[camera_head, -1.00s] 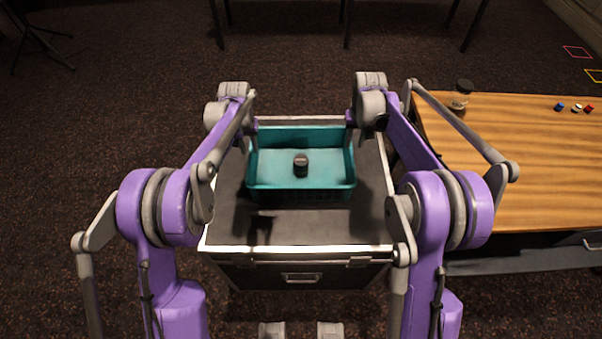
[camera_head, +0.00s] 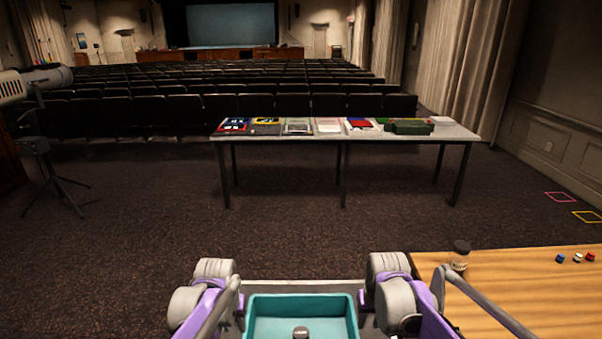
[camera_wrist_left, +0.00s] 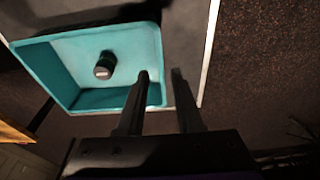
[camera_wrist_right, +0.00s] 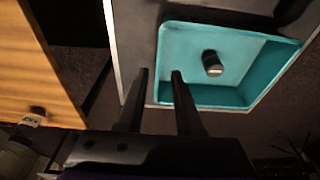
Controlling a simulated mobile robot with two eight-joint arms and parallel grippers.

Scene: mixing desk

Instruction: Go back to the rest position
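My left gripper (camera_wrist_left: 160,73) is open, with a clear gap between its fingers. In the left wrist view its fingertips lie to either side of a teal basket's wall (camera_wrist_left: 158,58). My right gripper (camera_wrist_right: 160,73) is also open, and its fingers appear on both sides of the opposite wall of the basket (camera_wrist_right: 162,55). I cannot tell whether the fingers touch the walls. A small dark, lidded jar (camera_wrist_right: 211,64) stands inside the basket. In the head view the basket (camera_head: 302,301) is cut off by the bottom edge, and my fingertips are not clear.
The basket stands on a dark case with a pale edge (camera_wrist_left: 209,50). A wooden desk (camera_head: 500,290) to the right holds a jar (camera_head: 460,256) and small coloured pieces (camera_head: 576,258). A long table (camera_head: 440,133) with flat items stands ahead, before rows of seats. Carpet between is clear.

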